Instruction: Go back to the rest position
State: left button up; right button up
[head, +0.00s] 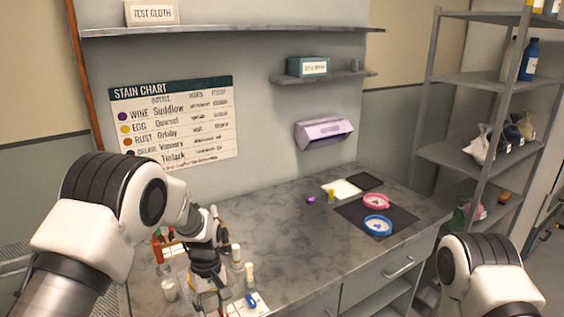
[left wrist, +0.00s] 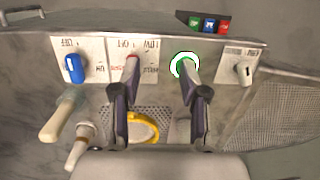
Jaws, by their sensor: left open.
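My left gripper (head: 208,280) is over the left front part of the grey marble counter (head: 290,250). In the left wrist view its two fingers (left wrist: 160,80) are apart with nothing held between them. Beyond the fingers is a row of white cards with a blue knob (left wrist: 75,68), a red-tipped part, a green ring (left wrist: 184,64) and a white knob (left wrist: 243,70). The fingers partly cover the middle cards. A yellow ring (left wrist: 143,127) lies on a perforated plate between the fingers. My right arm shows at the lower right of the head view, but its gripper is out of frame.
Pale-capped bottles (head: 237,256) stand close beside my left gripper. A dark mat (head: 400,219) holds a pink dish (head: 376,201) and a blue dish (head: 377,225). A purple dispenser (head: 323,132) hangs on the wall. A shelf rack (head: 470,155) stands right. The counter's middle is clear.

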pick_arm(q)
jog(key=s+a+f+m, duration=0.2)
jog(key=s+f, duration=0.4)
jog(key=s, duration=0.4)
jog(key=s+a+f+m+t, duration=0.1)
jog(key=s+a+f+m, duration=0.1)
jog(key=s+f, duration=0.4)
jog(key=s+a+f+m+b, duration=0.1)
jog(key=s+f, duration=0.5)
jog(key=s, duration=1)
jog(key=shift+a+m+t, duration=0.4)
jog(key=shift+a+m, duration=0.1)
jog(key=shift+m, duration=0.4)
jog(key=shift+s+f, duration=0.1)
jog(key=shift+s, duration=0.05)
